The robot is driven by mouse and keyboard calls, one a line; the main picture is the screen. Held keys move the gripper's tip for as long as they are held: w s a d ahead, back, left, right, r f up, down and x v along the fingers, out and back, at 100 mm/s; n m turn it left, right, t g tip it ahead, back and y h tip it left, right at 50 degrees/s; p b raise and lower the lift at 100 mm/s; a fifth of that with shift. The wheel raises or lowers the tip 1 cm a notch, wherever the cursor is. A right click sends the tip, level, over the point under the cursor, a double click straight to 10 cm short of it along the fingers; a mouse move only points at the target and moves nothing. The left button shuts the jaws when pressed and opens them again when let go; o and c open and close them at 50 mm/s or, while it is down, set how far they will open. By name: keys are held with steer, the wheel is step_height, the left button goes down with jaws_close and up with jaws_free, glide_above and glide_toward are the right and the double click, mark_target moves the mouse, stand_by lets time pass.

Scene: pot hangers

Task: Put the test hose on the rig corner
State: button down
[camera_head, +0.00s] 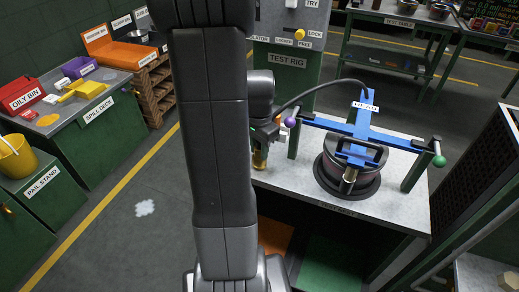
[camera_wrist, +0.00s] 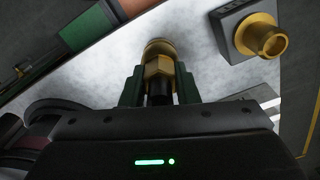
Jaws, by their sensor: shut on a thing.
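The test hose (camera_head: 333,83) is a thin black line arching from the blue frame towards my gripper in the head view. In the wrist view my gripper (camera_wrist: 159,90) is shut on the hose end, with its dark green fingers on either side of it. The brass hex fitting of the hose end (camera_wrist: 160,66) points away from my gripper over the pale bench top. A grey block with an open brass stub (camera_wrist: 264,38), apparently the rig corner fitting, stands to the right, apart from the hose end. My arm hides part of the bench in the head view.
On the rig bench (camera_head: 300,178), a pot (camera_head: 353,185) sits under a blue clamp frame (camera_head: 352,128) with a purple and a green knob. The test rig panel (camera_head: 287,62) stands behind.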

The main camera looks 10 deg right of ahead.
steer(key=shift+f, duration=0.25)
steer(key=shift+f, duration=0.15)
steer(key=c, duration=1.1)
jaws_free()
step_height(320, 180, up, 12)
steer(key=shift+r, duration=0.25)
